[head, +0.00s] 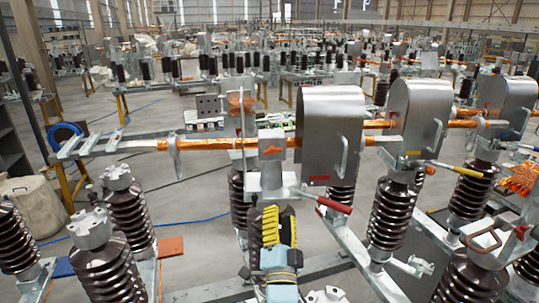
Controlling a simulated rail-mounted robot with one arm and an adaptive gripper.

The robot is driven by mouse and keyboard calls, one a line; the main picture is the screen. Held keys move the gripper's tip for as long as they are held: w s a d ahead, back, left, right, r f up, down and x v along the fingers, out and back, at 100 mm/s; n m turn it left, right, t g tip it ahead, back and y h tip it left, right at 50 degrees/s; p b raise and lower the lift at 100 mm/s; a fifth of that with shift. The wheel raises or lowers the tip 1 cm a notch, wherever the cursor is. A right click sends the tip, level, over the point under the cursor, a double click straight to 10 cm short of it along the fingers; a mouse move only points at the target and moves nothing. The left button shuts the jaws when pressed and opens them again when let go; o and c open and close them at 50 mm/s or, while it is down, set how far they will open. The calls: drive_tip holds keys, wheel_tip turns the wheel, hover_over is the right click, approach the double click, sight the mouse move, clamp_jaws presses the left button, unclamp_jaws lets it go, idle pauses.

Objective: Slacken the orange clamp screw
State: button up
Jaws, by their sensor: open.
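A grey metal clamp block (271,135) sits on the copper-orange bar (212,143), left of the nearest metal hood. A small orange part (272,151) shows on the block's front; it looks like the clamp screw, but it is too small to be sure. My gripper (279,213), with yellow ribbed and black fingers, is below the block in the picture, pointing up and away. It is open, and no object shows between its fingers. It appears apart from the orange part. The fingers and wrist hide part of the brown insulator and support behind them.
A metal hood (330,135) with a side handle stands right of the block. A red-handled lever (333,205) juts out close right of my gripper. Ribbed brown insulators (128,207) stand at left. Grey floor (195,235) shows between the left insulators and my gripper.

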wheel_tip(320, 180, up, 5)
drive_tip(key=w+m+g, duration=0.2)
drive_tip(key=w+g, duration=0.1)
drive_tip(key=m+g+p, duration=0.2)
drive_tip(key=m, duration=0.1)
approach(270, 153)
drive_tip(key=shift+w, duration=1.65)
drive_tip(key=shift+w+d+r+y, duration=0.1)
drive_tip(key=shift+w+y, duration=0.1)
drive_tip(key=shift+w, duration=0.15)
drive_tip(key=shift+w+r+y, duration=0.15)
drive_tip(key=shift+w+y, duration=0.05)
drive_tip(key=shift+w, duration=0.2)
drive_tip(key=shift+w+f+p, duration=0.15)
drive_tip(key=shift+w+p, duration=0.5)
drive_tip(key=shift+w, duration=0.75)
drive_tip(key=shift+w+p, duration=0.3)
drive_tip(key=shift+w, duration=0.65)
drive_tip(key=shift+w+a, duration=0.2)
drive_tip(key=shift+w, duration=0.4)
